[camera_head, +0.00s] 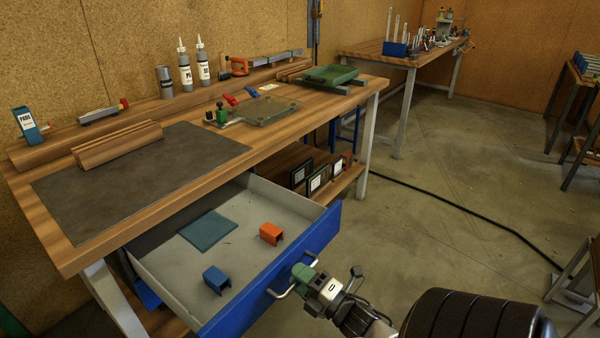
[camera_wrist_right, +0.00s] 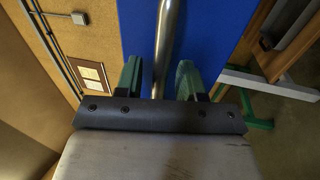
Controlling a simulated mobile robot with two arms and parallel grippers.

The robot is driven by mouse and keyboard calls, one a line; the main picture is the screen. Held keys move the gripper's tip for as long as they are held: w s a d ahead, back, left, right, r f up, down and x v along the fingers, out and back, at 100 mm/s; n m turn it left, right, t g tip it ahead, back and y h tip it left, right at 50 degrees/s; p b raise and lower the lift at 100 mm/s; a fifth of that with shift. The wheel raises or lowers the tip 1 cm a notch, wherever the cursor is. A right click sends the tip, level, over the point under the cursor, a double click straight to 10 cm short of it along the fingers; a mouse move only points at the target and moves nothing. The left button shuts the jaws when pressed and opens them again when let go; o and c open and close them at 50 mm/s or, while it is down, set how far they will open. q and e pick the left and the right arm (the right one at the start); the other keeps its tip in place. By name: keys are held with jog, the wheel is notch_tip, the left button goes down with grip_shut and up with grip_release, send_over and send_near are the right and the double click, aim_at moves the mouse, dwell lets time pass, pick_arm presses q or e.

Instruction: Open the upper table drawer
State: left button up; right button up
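The upper drawer (camera_head: 228,310) of the wooden table (camera_head: 230,148) stands pulled far out, with its grey inside in plain view. Its blue front (camera_wrist_right: 200,35) carries a metal bar handle (camera_head: 281,292), which also shows in the right wrist view (camera_wrist_right: 168,40). My right gripper (camera_head: 303,275) is at this handle. In the right wrist view its two green fingers (camera_wrist_right: 158,80) stand on either side of the bar, with a gap visible beside it, so it looks open around the handle. My left gripper is not in view.
In the drawer lie a teal flat piece (camera_head: 208,230), an orange bracket (camera_head: 271,234) and a blue bracket (camera_head: 216,280). Bottles (camera_head: 186,68), a dark mat (camera_head: 140,175) and tools are on the tabletop. A black cable (camera_head: 440,200) crosses the open floor to the right.

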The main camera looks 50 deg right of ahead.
jog(key=v, duration=1.1)
jog(key=shift+b, duration=0.45)
jog(key=shift+w, duration=0.1)
